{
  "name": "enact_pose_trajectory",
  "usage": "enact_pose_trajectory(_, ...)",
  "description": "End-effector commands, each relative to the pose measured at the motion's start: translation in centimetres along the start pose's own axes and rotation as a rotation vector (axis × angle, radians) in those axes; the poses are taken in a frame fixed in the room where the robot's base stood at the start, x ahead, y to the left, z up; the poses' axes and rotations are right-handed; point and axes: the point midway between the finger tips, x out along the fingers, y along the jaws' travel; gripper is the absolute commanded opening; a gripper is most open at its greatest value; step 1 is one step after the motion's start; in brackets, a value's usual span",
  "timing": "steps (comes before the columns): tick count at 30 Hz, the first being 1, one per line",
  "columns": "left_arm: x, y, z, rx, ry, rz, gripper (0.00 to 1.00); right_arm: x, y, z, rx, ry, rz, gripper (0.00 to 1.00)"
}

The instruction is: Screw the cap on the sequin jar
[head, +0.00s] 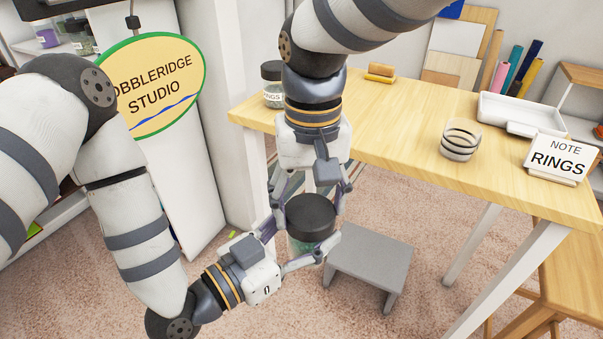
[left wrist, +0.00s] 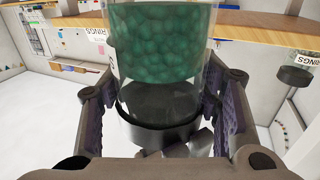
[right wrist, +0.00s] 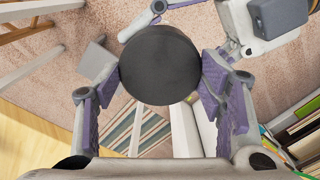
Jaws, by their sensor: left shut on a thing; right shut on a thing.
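The sequin jar (head: 303,246) is clear glass with green sequins, held off the floor in front of the table. My left gripper (head: 299,238) is shut around its body from the left. In the left wrist view the jar (left wrist: 160,45) has an empty clear band between the sequins and the cap. The black cap (head: 311,213) sits at the jar's mouth, and my right gripper (head: 309,197) is shut on it from above. The right wrist view shows the cap's round top (right wrist: 160,64) between the fingers. I cannot tell whether the cap is threaded on; its join is partly hidden.
A wooden table (head: 410,110) behind holds another black-lidded jar (head: 273,84), a glass with dark bands (head: 461,140), a white tray (head: 520,112) and a "NOTE RINGS" sign (head: 559,158). A grey stool (head: 369,262) stands on the floor close to the grippers' right.

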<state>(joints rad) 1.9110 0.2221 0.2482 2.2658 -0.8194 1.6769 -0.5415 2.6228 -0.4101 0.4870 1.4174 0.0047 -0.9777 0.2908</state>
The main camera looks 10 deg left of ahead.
Motion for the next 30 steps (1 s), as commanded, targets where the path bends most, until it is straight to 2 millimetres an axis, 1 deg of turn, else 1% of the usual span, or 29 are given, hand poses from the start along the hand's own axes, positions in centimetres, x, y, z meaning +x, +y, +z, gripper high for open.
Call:
enact_pose_trajectory(1,0.0,0.0,-0.1,0.001,0.003,0.001,0.0,0.1,0.0,0.0,0.165,0.002,0.005,0.29)
enact_pose_trajectory(3,0.0,0.0,-0.1,0.001,0.003,0.001,0.0,0.1,0.0,0.0,0.413,0.002,0.004,0.29)
enact_pose_trajectory(6,0.0,0.0,-0.1,0.001,0.003,0.001,0.0,0.1,0.0,0.0,0.703,0.003,0.004,0.29)
enact_pose_trajectory(9,0.0,0.1,-0.1,0.001,0.003,0.002,0.0,0.1,0.0,0.0,0.878,0.003,0.003,0.29)
enact_pose_trajectory(13,0.0,0.1,-0.1,0.001,0.003,0.002,0.0,0.1,0.0,0.0,0.868,0.003,0.002,0.29)
enact_pose_trajectory(14,0.0,0.1,-0.1,0.001,0.003,0.002,0.0,0.1,0.0,0.0,0.868,0.003,0.002,0.67)
enact_pose_trajectory(15,0.0,0.1,-0.1,0.001,0.003,0.002,0.0,0.1,0.0,0.0,0.868,0.003,0.002,0.76)
enact_pose_trajectory(16,0.0,0.1,-0.1,0.001,0.003,0.002,0.0,0.1,0.0,0.0,0.867,0.003,0.002,0.83)
enact_pose_trajectory(26,0.0,0.1,-0.1,0.0,0.001,0.002,0.0,-0.1,0.0,0.0,0.866,0.002,0.0,0.83)
enact_pose_trajectory(30,0.0,0.1,-0.1,0.001,0.001,0.001,0.0,-1.9,0.0,0.0,0.866,0.005,-0.002,0.83)
